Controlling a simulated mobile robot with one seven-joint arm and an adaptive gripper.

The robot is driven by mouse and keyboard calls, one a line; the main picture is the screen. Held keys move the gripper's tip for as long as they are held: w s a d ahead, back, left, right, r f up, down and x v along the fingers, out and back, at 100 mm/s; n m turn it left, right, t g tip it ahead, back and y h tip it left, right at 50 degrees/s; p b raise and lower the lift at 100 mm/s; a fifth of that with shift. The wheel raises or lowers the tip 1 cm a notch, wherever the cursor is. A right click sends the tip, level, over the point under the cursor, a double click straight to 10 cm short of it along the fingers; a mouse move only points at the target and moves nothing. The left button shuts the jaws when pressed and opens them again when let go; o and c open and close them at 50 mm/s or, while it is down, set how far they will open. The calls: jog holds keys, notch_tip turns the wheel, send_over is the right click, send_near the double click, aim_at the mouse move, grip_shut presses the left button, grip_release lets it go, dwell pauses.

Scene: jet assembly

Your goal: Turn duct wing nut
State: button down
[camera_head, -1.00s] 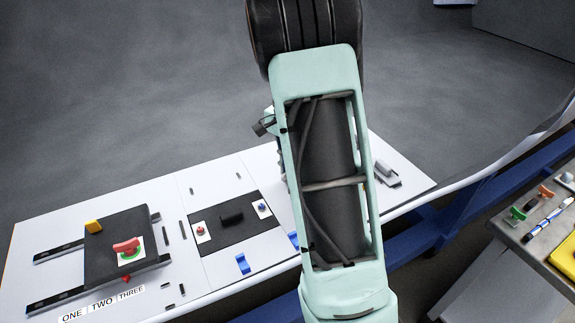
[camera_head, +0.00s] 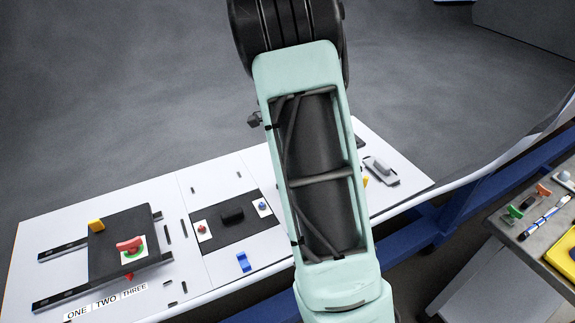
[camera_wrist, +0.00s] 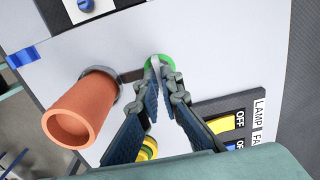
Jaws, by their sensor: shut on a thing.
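In the wrist view, a grey wing nut (camera_wrist: 155,69) stands on a green round base (camera_wrist: 168,57) on the white board. My gripper (camera_wrist: 161,85) is shut on the wing nut, with a dark finger on each side of it. An orange-brown duct (camera_wrist: 78,110) sticks out of the board to the left, in a grey collar, apart from the fingers. The fingers hide part of the nut. In the head view my arm covers the nut, the duct and my gripper.
A yellow ringed part (camera_wrist: 148,149) is partly hidden below the fingers. A lamp panel with a yellow switch (camera_wrist: 222,124) lies at the right. In the head view, a red handle (camera_head: 129,245) is on a black plate at the left, and a tool table (camera_head: 530,225) stands at the right.

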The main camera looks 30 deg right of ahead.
jog(key=shift+w+r, duration=0.25)
jog(key=c, duration=2.2)
grip_release()
jog(key=shift+c, duration=0.2)
jog(key=shift+o, duration=0.6)
jog(key=shift+s+f, duration=0.15)
notch_tip(320, 180, up, 12)
